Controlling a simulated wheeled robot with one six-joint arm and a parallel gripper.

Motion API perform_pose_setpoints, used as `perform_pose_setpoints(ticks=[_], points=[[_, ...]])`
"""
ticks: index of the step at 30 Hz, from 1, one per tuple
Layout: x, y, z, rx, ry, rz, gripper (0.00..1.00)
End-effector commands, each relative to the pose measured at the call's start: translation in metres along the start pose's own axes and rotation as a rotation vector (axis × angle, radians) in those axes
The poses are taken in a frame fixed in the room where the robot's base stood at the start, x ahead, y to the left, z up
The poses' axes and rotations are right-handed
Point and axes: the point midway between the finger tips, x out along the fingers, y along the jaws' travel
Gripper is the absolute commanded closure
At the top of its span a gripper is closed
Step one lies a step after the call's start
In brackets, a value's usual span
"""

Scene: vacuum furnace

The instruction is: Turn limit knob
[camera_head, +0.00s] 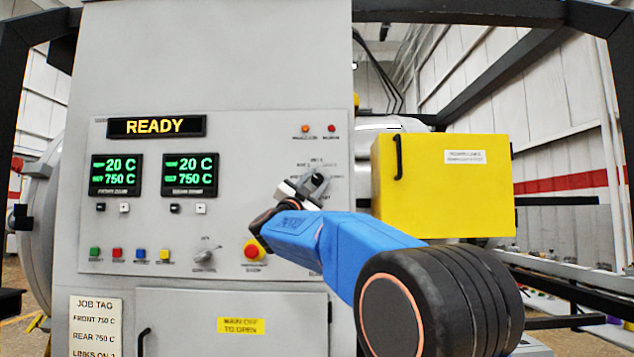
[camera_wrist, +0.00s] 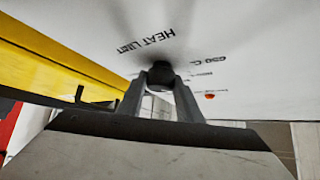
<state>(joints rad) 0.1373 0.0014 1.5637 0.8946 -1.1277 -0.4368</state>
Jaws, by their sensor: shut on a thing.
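The limit knob (camera_wrist: 160,76) is a small black knob on the light grey panel, under the words HEAT LIMIT in the wrist view. My gripper (camera_wrist: 160,88) is shut on it, one finger on each side. In the head view the knob (camera_head: 318,180) shows as a dark spot at the panel's right side, with my gripper (camera_head: 303,190) at it. The mark 650 C shows beside the knob in the wrist view. My gripper hides part of the knob's dial, and its pointer cannot be made out.
A yellow box (camera_head: 440,185) juts out just right of the panel. A red emergency button (camera_head: 254,250) and a grey selector knob (camera_head: 204,255) sit lower on the panel. A READY display (camera_head: 156,126) and two green readouts, each showing 20 C and 750 C, are at left.

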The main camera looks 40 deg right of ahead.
Motion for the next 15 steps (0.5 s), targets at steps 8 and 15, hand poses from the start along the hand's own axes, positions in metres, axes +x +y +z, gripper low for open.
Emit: perform_pose_setpoints(ticks=[8,15], points=[[0.0001,0.0006,-0.0001,0.027,0.001,0.029,0.9],[0.0001,0.0007,-0.0002,0.028,0.001,0.029,0.9]])
